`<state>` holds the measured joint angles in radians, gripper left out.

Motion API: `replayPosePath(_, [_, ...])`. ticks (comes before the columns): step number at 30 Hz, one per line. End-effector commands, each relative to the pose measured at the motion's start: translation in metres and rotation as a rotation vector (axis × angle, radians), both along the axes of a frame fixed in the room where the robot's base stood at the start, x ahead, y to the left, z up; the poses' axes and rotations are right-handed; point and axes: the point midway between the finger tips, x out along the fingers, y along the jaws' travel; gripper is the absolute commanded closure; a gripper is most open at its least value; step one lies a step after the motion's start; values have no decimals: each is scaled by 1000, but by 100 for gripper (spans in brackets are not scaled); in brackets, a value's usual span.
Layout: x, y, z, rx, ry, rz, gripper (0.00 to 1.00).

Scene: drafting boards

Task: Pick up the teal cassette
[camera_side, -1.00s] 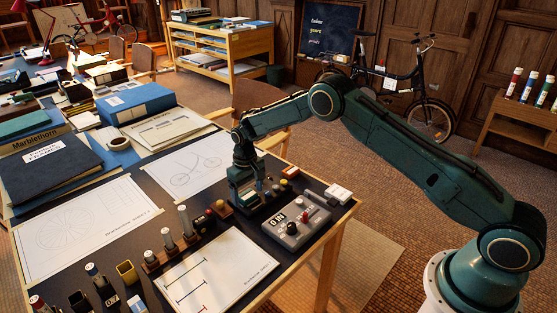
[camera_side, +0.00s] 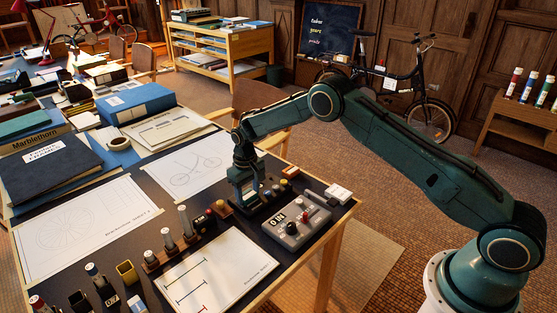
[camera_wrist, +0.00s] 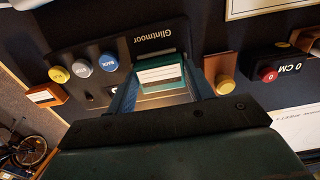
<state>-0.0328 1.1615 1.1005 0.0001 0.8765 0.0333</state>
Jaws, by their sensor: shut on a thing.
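The teal cassette (camera_wrist: 160,76) has a pale label and shows between my two fingers in the wrist view. My gripper (camera_wrist: 163,95) is shut on it, with one blue-green finger at each side. The cassette is at a dark panel marked Glintmoor (camera_wrist: 158,36). I cannot tell whether it still touches the panel.
Round buttons (camera_wrist: 82,66) stand on the Glintmoor panel beside the cassette. A wooden block with a yellow knob (camera_wrist: 225,84) is close on the other side. The grey control box (camera_side: 294,228) is just in front of my gripper. Drawing sheets (camera_side: 85,225) lie on the board.

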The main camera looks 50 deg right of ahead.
Motion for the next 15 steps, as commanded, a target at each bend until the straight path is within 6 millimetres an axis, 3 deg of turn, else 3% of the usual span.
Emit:
replayPosePath(8, [1,0,8,0,-1,0,71])
replayPosePath(15, [1,0,36,0,-2,0,71])
